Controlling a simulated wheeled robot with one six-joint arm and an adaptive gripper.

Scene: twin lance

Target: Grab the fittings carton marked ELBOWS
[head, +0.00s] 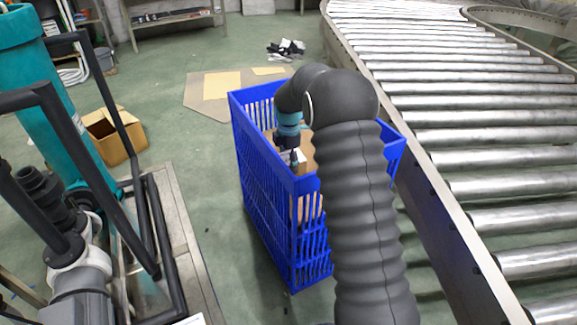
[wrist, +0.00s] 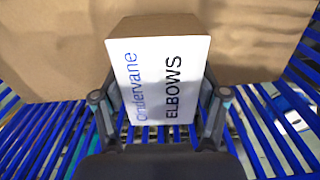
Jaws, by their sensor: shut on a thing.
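The ELBOWS carton (wrist: 158,80) is in the wrist view, a small brown box with a white label reading "Ondervane" and "ELBOWS". My gripper (wrist: 158,108) has one finger on each side of it and is shut on it. In the head view my gripper (head: 297,158) is down inside a blue slatted crate (head: 262,178), partly hidden by my own arm. A bit of the carton (head: 301,156) shows beside the fingers there. I cannot tell whether the carton touches what is below it.
A larger brown cardboard surface (wrist: 60,60) lies behind the carton inside the crate. A roller conveyor (head: 470,130) runs along the right. Teal and grey pipework (head: 60,110) stands at the left, with an open cardboard box (head: 113,138) on the floor. Green floor is clear left of the crate.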

